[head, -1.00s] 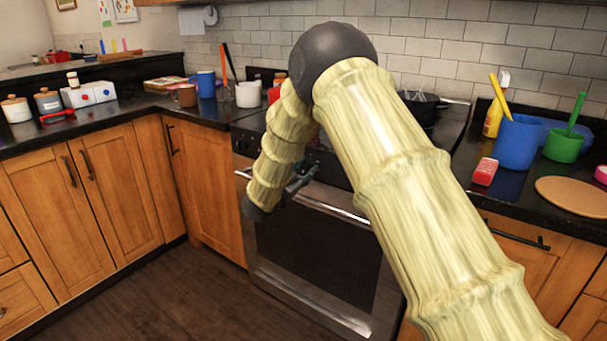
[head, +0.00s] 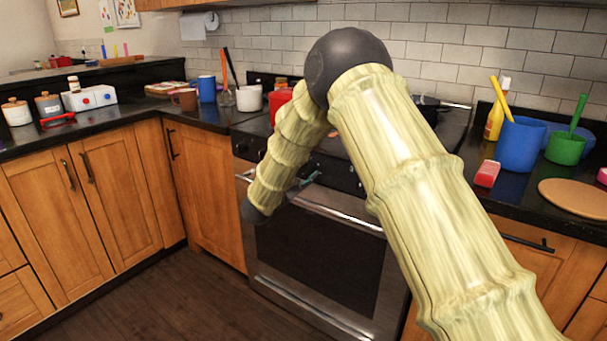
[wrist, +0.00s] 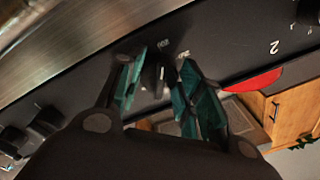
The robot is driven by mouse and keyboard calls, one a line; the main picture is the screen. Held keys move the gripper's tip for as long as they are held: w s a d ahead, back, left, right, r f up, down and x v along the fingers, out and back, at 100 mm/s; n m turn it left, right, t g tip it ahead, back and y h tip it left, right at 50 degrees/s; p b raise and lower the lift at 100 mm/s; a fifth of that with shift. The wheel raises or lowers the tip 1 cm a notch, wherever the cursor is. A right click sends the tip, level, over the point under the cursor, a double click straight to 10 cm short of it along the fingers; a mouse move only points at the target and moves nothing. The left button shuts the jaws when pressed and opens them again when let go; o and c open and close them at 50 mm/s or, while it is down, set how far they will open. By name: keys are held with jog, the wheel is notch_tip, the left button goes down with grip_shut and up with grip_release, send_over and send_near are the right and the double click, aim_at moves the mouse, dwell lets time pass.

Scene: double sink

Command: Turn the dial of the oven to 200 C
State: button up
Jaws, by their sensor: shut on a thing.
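The oven (head: 318,255) stands in the counter run, with its control panel above the door handle. In the wrist view a dark dial (wrist: 156,78) sits on the black panel, with small white markings above it that I cannot read surely. My gripper (wrist: 161,72) has its teal fingers on both sides of this dial and is shut on it. In the head view my gripper (head: 304,184) is small and partly hidden at the front of the oven, and the dial cannot be made out there.
Other dark knobs (wrist: 42,124) sit on the panel at left in the wrist view, and a red half-round shape (wrist: 254,81) is at right. The oven handle (head: 335,216) runs below the panel. A red pot or cup (head: 279,100) stands on the stove. The floor (head: 190,292) at left is clear.

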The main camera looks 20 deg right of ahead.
jog(key=o, duration=1)
jog(key=v, duration=1.2)
jog(key=shift+s, duration=0.1)
